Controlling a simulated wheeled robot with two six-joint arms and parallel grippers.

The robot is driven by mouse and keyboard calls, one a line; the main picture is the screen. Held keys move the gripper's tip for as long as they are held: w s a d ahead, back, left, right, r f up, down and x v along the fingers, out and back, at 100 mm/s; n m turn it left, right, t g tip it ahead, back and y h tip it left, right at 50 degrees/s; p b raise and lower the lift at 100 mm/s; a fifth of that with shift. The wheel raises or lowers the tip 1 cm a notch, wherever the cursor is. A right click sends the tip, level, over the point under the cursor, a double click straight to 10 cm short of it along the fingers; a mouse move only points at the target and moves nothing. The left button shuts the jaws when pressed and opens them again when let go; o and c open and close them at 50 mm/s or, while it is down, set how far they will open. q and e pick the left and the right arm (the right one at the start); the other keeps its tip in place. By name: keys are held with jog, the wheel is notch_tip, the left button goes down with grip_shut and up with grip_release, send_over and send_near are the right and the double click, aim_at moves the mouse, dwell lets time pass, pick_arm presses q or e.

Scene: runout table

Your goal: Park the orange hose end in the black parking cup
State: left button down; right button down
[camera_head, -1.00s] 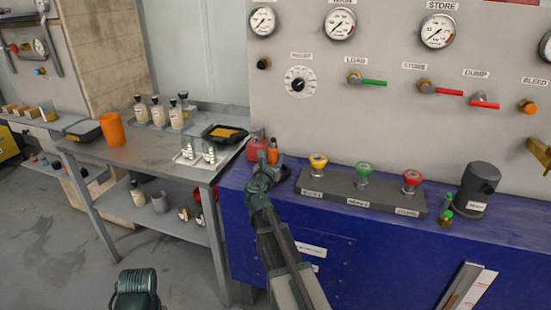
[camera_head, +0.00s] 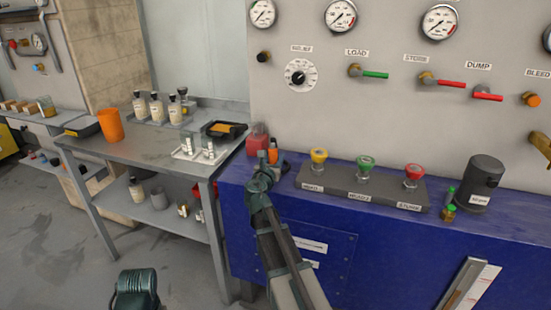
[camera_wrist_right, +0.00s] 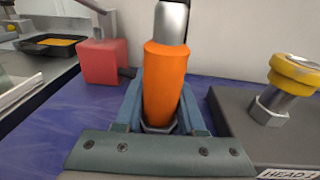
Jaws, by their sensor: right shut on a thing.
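The orange hose end (camera_head: 273,156) stands roughly upright at the back left of the blue bench, beside a red block. The right wrist view shows it large and close (camera_wrist_right: 166,85), with a silver collar on top. My right gripper (camera_head: 265,163) is shut on it, with a blue finger on each side. A black cup-like cylinder (camera_head: 483,180) stands at the right of the bench, well apart from the hose end. Its label is too small to read.
A grey block (camera_head: 340,197) with yellow, green and red couplings stands between the hose end and the black cylinder. The red block (camera_wrist_right: 103,62) is close to my right gripper. The panel wall rises behind.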

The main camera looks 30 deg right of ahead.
jog(key=shift+c, duration=2.1)
grip_release()
jog(key=v, duration=1.3)
jog(key=shift+s+a+p, duration=0.3)
jog(key=shift+p, duration=0.05)
jog(key=s+a+f+m+g+y, duration=0.55)
jog(key=a+f+m, duration=0.55)
jog(key=f+m, duration=0.25)
jog(key=s+a+f+m+g+y, duration=0.3)
jog(key=s+a+f+m+g, duration=0.15)
jog(key=s+a, duration=0.35)
jog(key=s+a+f+m+g+y, duration=0.3)
jog(key=s+a+m, duration=0.25)
jog(key=a, duration=0.55)
notch_tip(320, 180, up, 16)
jog(key=p, duration=1.6)
jog(key=shift+s, duration=0.45)
